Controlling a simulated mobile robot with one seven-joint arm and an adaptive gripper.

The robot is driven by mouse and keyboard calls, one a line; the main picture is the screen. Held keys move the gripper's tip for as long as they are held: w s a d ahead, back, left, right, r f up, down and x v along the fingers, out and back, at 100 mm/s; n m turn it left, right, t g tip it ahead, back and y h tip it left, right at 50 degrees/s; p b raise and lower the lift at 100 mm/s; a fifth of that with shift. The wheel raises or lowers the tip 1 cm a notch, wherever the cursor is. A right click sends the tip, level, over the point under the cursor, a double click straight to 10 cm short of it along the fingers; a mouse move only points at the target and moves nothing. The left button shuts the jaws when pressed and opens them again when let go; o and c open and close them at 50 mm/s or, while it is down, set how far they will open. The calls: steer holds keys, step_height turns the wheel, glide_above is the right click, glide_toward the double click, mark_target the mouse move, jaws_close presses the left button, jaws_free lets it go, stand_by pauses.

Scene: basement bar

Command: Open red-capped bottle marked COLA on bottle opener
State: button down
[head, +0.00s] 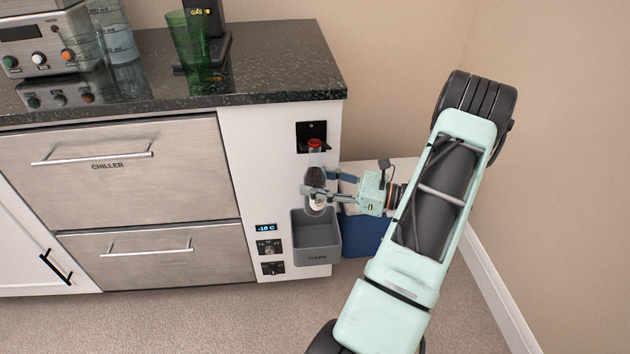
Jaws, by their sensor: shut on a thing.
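A clear bottle with a red cap (315,144) and a pale label stands upright in the head view, in front of the white cabinet end. Its label is partly hidden by my fingers. My gripper (315,190) comes from the right and is shut around the bottle's body. The bottle opener (311,130) is a dark plate on the cabinet end, right behind and above the red cap. I cannot tell whether the cap touches it. A grey open bin (317,255) marked CAPS is mounted below the bottle.
A dark stone counter (275,60) is above left, with a green glass (190,50) and machines on it. Chiller drawers (120,170) are at left. A blue container (365,232) stands behind my gripper. Small control panels (268,247) are left of the bin.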

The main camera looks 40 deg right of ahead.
steer(key=shift+f, duration=0.5)
steer(key=shift+f+b, duration=0.1)
steer(key=shift+b, duration=0.2)
steer(key=shift+f, duration=0.5)
stand_by(0.6)
steer(key=s+a+p, duration=0.2)
steer(key=s+a, duration=0.4)
steer(key=s, duration=0.4)
steer(key=shift+a+p, duration=0.15)
steer(key=shift+p, duration=0.15)
stand_by(1.0)
stand_by(0.5)
steer(key=w+a+r+n+g+y, duration=0.2)
steer(key=w+a+r, duration=0.3)
steer(key=w+a, duration=0.4)
steer(key=w+a+r+n+g+y, duration=0.2)
steer(key=w+a+r, duration=0.45)
steer(key=a, duration=0.55)
step_height(320, 180, up, 26)
steer(key=p, duration=3.4)
steer(key=shift+w+d, duration=0.3)
steer(key=shift+w, duration=0.1)
